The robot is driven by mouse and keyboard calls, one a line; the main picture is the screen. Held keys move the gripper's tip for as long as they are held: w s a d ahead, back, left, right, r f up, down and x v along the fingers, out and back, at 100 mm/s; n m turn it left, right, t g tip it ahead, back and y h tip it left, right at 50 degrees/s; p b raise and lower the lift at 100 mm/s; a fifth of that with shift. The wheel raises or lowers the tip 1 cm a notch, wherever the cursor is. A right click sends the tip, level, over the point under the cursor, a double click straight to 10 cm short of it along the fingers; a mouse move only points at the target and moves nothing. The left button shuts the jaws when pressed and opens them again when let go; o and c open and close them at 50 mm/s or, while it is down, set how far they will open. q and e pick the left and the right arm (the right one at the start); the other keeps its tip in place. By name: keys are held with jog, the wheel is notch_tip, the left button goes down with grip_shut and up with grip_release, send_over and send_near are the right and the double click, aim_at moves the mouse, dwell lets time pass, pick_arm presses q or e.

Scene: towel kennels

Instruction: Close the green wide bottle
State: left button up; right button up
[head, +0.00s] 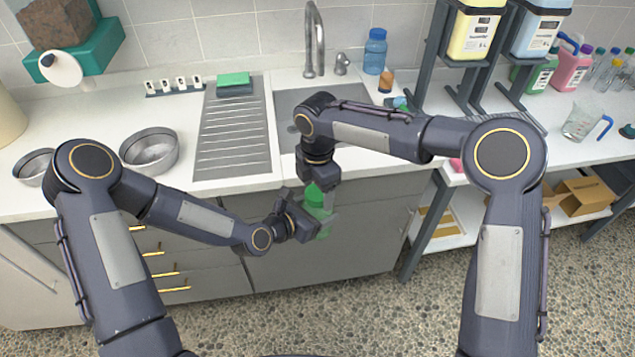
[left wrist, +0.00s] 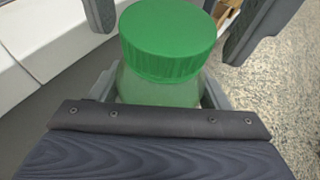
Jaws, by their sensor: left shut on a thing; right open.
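The green wide bottle (head: 318,212) is held in front of the counter's front edge, over the floor. My left gripper (head: 312,226) is shut on its body from the left. In the left wrist view the bottle body (left wrist: 158,92) is pale green and see-through, and a ribbed green cap (left wrist: 168,40) sits on its top. I cannot tell how tightly the cap sits. My right gripper (head: 317,188) is open and points down from above at the cap. Its fingers (left wrist: 250,30) show on both sides of the cap in the left wrist view, apart from it.
The counter (head: 240,184) with its sink (head: 285,105) and ribbed drainer (head: 232,140) lies just behind. Metal bowls (head: 150,150) stand at the left. A dispenser rack (head: 425,60) and several bottles stand at the right. The floor (head: 330,290) in front is clear.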

jog(key=c, duration=1)
jog(key=m, duration=0.4)
jog(key=shift+m, duration=0.4)
jog(key=m, duration=0.2)
jog(key=shift+m, duration=0.4)
jog(key=m, duration=0.5)
jog(key=shift+m, duration=0.3)
jog(key=m, duration=0.4)
jog(key=shift+m, duration=0.4)
jog(key=o, duration=1.2)
jog(key=shift+c, duration=0.2)
